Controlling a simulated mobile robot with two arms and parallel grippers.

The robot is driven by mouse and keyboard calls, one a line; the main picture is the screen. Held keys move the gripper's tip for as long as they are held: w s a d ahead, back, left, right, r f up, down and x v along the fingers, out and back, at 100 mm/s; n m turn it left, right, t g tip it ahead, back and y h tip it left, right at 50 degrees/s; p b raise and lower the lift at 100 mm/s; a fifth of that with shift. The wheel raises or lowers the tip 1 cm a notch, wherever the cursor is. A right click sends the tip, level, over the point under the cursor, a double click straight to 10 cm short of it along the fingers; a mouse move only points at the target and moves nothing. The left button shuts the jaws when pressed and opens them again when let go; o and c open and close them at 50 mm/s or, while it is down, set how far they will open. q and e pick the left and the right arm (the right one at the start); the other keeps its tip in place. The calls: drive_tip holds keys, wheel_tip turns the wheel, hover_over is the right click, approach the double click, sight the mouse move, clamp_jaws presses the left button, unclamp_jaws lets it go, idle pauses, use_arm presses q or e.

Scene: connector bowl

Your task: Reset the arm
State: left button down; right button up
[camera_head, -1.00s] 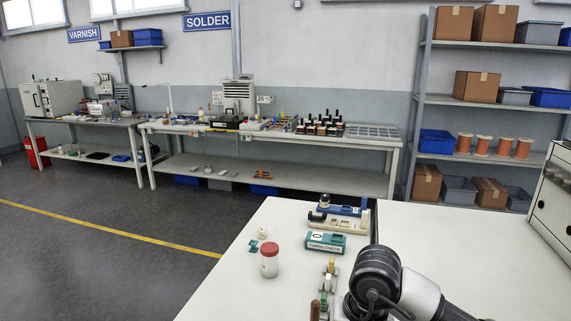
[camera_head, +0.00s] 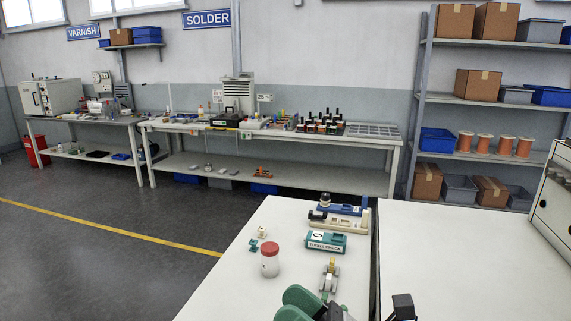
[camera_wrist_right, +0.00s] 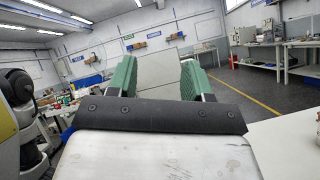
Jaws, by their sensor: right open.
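My right gripper (camera_head: 305,303) is at the bottom edge of the head view, partly cut off, with green finger pads showing. In the right wrist view my right gripper (camera_wrist_right: 160,78) is open, its two green fingers wide apart with nothing held between them. It faces out into the room, with the wall and floor beyond. My left gripper is not in view.
The near white table (camera_head: 235,290) holds a red-capped jar (camera_head: 270,260), a green tunnel-check block (camera_head: 326,242), cream and blue fixtures (camera_head: 338,219), small connector parts (camera_head: 262,232) and a small metal fixture (camera_head: 329,276). The right-hand tabletop (camera_head: 450,250) is largely clear.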

drive_tip(key=w+d+f+m+t+h, duration=0.25)
drive_tip(key=d+m+t+h, duration=0.45)
drive_tip(key=m, duration=0.5)
drive_tip(key=w+d+f+m+t+h, duration=0.2)
drive_tip(key=d+f+m+t+h, duration=0.15)
drive_tip(key=m+h, duration=0.7)
drive_tip(key=s+d+f+m+g+h, duration=0.2)
drive_tip(key=d+f+m+g+h, duration=0.1)
drive_tip(key=f+m, duration=0.4)
drive_tip(key=s+d+f+m+g+h, duration=0.2)
drive_tip(key=d+f+m+g, duration=0.15)
drive_tip(key=f+m, duration=0.3)
drive_tip(key=s+d+f+m+g, duration=0.2)
drive_tip(key=s+f+m+g, duration=0.7)
drive_tip(key=s, duration=0.7)
wheel_tip(320, 180, down, 30)
drive_tip(key=s+n+g, duration=0.2)
drive_tip(key=n, duration=0.1)
drive_tip(key=s+d+f+g, duration=0.1)
drive_tip(key=s+d+f, duration=0.2)
drive_tip(key=s+f, duration=1.1)
drive_tip(key=shift+s+g, duration=0.3)
drive_tip(key=shift+s, duration=0.35)
